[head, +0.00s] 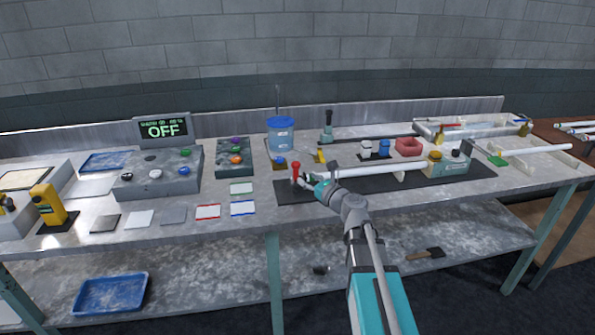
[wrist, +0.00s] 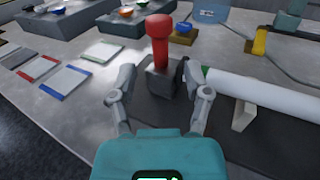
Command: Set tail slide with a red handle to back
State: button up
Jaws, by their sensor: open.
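The red handle (wrist: 159,40) stands upright on a dark grey tail slide block (wrist: 162,76) in the wrist view. In the head view the red handle (head: 296,171) is at the left end of a black base strip (head: 290,192). A long white tube (wrist: 265,94) lies to the right of the block. My gripper (wrist: 163,92) is open, with one finger on each side of the block, below the red knob. I cannot tell whether the fingers touch it. In the head view my gripper (head: 305,181) partly hides the block.
A button box (head: 236,155), a blue-lidded container (head: 281,133) and a yellow wedge (head: 320,155) stand behind. Flat cards (head: 207,212) lie to the left. A teal-handled device (head: 327,128) stands further back. The bench front near the cards is clear.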

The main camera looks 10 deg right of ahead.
aim_at(296, 170)
jog(key=x, duration=0.6)
jog(key=shift+w+a, duration=0.15)
jog(key=shift+w, duration=0.15)
grip_shut()
